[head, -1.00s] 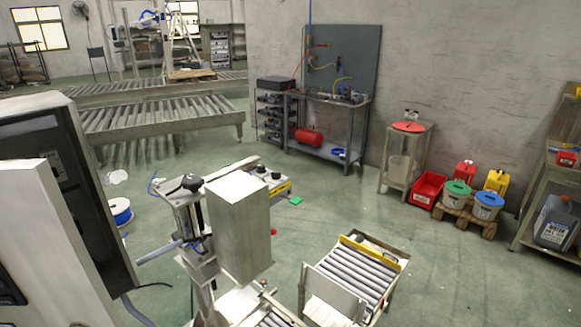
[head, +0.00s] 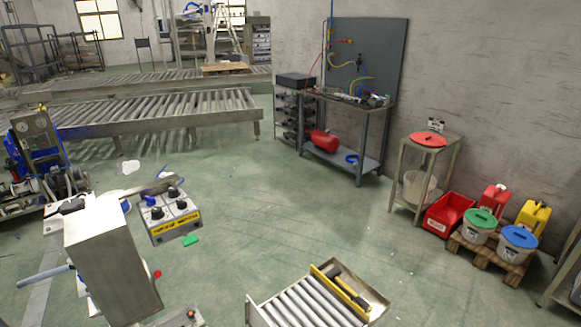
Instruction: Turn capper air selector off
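A grey control box (head: 171,217) with dark rotary knobs (head: 156,212) and a yellow label strip shows at the left in the head view. A blue knob or cap shows at its upper left. The label is too small to read, so I cannot tell for sure which knob is the capper air selector or which way it points. A tall grey metal housing (head: 112,258) stands in front and to the left of the box. My gripper is not in view.
A short roller conveyor (head: 306,301) with a hammer-like tool at its end lies at the bottom centre. Blue machinery (head: 38,160) stands at far left. A workbench (head: 345,105), a stool (head: 430,141) and buckets (head: 480,225) line the right wall.

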